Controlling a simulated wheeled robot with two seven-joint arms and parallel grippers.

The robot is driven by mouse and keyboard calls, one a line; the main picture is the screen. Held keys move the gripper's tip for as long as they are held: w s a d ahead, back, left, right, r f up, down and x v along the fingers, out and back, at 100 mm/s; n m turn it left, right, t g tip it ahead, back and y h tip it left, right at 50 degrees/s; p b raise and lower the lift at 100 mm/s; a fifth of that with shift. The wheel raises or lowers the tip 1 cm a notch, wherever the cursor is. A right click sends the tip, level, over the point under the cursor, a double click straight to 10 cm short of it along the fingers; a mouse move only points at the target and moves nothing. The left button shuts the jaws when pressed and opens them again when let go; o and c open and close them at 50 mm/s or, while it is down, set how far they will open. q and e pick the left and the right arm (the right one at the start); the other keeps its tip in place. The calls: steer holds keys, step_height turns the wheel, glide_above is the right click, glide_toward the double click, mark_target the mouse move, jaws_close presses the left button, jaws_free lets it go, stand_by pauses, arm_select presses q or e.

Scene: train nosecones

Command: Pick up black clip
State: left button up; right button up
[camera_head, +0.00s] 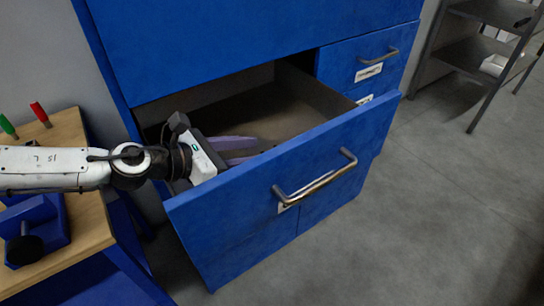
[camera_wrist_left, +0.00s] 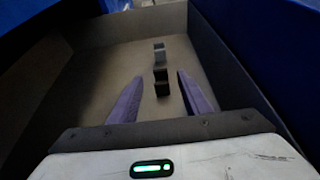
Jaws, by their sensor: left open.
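My left gripper (camera_head: 238,151) reaches from the left into an open blue drawer (camera_head: 230,232). In the left wrist view its two purple fingers (camera_wrist_left: 155,95) are apart with nothing held between them. A small black clip (camera_wrist_left: 161,81) lies on the drawer floor between and beyond the fingertips. A second dark grey piece (camera_wrist_left: 159,52) lies just behind it, farther into the drawer. My right gripper is in neither view.
The drawer's side walls (camera_wrist_left: 232,77) rise close to the right of the gripper. A wooden-topped table (camera_head: 93,225) with red and green handled tools (camera_head: 40,113) stands at the left. A metal shelf (camera_head: 475,52) stands at the far right. The floor between is clear.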

arm_select(q)
steer(key=x, duration=0.5)
steer(key=shift+w+d, duration=0.1)
steer(key=shift+d, duration=0.1)
jaws_close()
